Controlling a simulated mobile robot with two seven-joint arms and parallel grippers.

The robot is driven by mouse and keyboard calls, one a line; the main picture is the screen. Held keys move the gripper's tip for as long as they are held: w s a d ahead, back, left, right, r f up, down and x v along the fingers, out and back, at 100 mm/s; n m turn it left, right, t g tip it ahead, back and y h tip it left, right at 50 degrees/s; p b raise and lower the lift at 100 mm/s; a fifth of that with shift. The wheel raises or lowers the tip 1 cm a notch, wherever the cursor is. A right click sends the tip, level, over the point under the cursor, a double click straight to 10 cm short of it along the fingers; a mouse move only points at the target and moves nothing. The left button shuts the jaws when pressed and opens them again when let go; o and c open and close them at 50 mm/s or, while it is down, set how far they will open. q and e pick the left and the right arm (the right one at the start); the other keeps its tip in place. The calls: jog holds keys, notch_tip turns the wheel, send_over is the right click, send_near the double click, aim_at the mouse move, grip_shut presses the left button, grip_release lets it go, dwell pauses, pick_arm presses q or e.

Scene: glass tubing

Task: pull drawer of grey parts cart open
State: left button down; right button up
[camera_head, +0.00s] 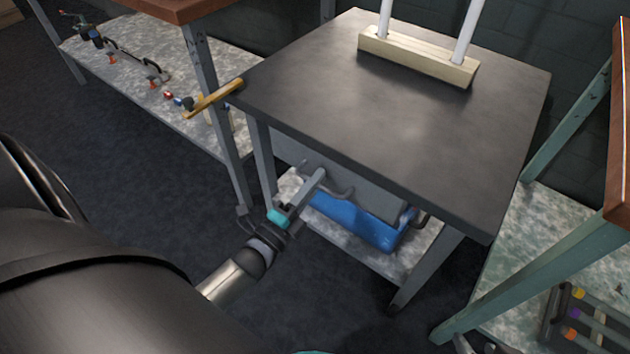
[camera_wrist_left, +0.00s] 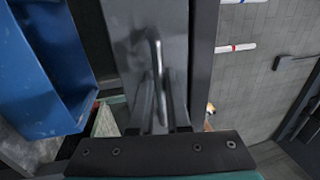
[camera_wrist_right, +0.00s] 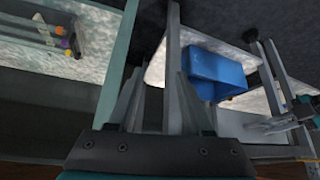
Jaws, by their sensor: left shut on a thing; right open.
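The parts cart has a dark top (camera_head: 400,110) and a grey drawer front (camera_head: 370,192) under its near edge. A curved metal handle (camera_wrist_left: 157,75) stands on the drawer front in the left wrist view. My left gripper (camera_head: 318,180) reaches the handle from below left and is shut on it; its fingers hide part of the handle. I cannot tell whether the drawer sticks out at all. My right gripper (camera_wrist_right: 160,100) is open, with nothing visible between its fingers, and is away from the drawer.
A blue bin (camera_head: 355,220) sits on the cart's lower shelf. A wooden block (camera_head: 415,57) with two white tubes stands on the cart top. Benches flank the cart; a yellow bar (camera_head: 213,98) juts out at the left. Floor before the cart is clear.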

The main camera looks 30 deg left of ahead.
dwell(0.3)
pick_arm(q)
jog(key=r+p+v, duration=0.3)
jog(key=p+v, duration=0.1)
jog(key=v, duration=1.2)
jog(key=shift+s, duration=0.25)
pick_arm(e)
notch_tip(320, 180, down, 6)
jog(key=s+d+g, duration=0.2)
jog(key=shift+g+h, duration=0.3)
jog(key=shift+h, duration=0.1)
pick_arm(q)
jog(key=shift+a, duration=0.1)
pick_arm(e)
jog(key=shift+s, duration=0.1)
pick_arm(q)
jog(key=c, duration=1.2)
grip_release()
jog(key=shift+o, duration=0.2)
